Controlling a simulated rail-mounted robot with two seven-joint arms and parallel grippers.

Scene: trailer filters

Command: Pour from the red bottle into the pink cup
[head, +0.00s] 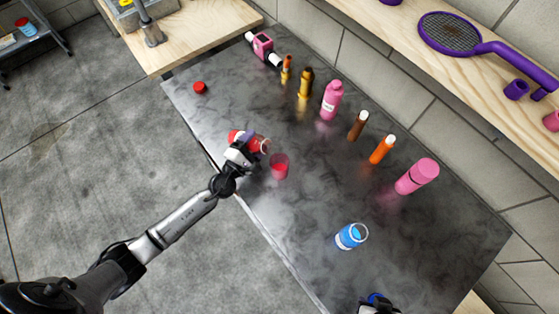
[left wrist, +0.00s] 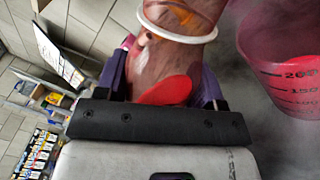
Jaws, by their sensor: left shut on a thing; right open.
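In the left wrist view the bottle (left wrist: 165,75) is clear-walled with a pale ring, and red liquid shows inside. The pink cup (head: 279,170) stands upright on the dark table, just right of the bottle's neck; its measuring marks show in the left wrist view (left wrist: 290,85). My right gripper (head: 377,303) is open at the bottom edge of the head view, partly cut off.
A red cap (head: 200,87) lies on the table at the left. A blue jar (head: 351,236) stands nearer the front. Pink bottles (head: 331,100) (head: 417,176), a brown tube (head: 358,126) and an orange tube (head: 383,149) stand along the back.

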